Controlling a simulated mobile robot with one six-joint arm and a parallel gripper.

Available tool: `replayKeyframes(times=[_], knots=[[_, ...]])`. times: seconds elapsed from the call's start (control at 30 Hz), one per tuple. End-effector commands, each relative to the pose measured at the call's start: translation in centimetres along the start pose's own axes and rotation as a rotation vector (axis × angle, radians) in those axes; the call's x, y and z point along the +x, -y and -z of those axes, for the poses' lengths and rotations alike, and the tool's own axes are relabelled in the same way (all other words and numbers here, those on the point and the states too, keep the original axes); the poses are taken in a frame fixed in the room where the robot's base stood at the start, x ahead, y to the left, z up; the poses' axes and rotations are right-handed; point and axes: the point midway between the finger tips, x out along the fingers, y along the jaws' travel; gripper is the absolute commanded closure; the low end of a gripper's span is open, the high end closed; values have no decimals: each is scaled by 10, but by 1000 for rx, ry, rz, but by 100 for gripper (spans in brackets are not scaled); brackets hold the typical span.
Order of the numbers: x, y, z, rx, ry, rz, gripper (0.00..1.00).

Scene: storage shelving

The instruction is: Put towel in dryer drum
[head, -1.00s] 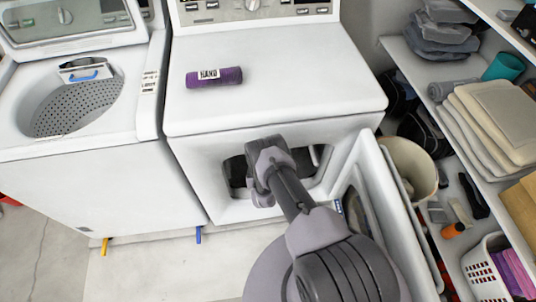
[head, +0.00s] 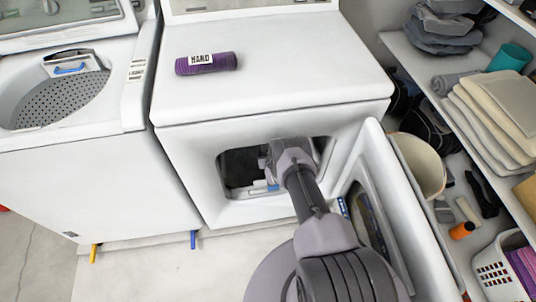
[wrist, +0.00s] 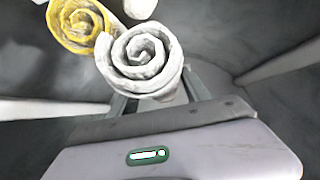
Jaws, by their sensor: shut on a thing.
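The dryer (head: 270,90) has its door (head: 395,215) swung open to the right. My arm reaches in through the opening, and the dark drum (head: 240,168) shows left of my wrist. In the wrist view the grey drum wall (wrist: 240,40) surrounds my gripper (wrist: 152,98). My gripper is shut on a white rolled towel (wrist: 140,58), seen end-on. A yellow rolled towel (wrist: 78,25) lies beyond it at upper left, with part of another pale thing (wrist: 140,7) at the top edge. A purple roll labelled HAND (head: 207,63) lies on top of the dryer.
A top-loading washer (head: 75,130) stands open at the left. A cream bin (head: 418,165) stands behind the door. Floor in front of the dryer is clear at left.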

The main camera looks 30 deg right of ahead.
Motion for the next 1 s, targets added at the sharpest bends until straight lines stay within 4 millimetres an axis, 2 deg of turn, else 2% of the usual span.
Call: replayKeyframes(times=[0.03, 0.07, 0.13, 0.17, 0.5, 0.57, 0.8, 0.9, 1.0], knots=[[1, 0, -2, 0, 0, 0, 100], [1, 0, -2, 0, 1, 0, 39], [1, 0, -2, 0, 1, 0, 25], [1, 0, -2, 0, 1, 0, 23], [-4, 0, 3, 0, 1, 0, 23], [-18, 0, 5, 0, 3, 0, 23], [-88, 0, 8, 0, 3, 0, 23], [-108, 0, 6, 0, 3, 0, 23], [-119, 0, 4, 0, 2, 0, 23]])
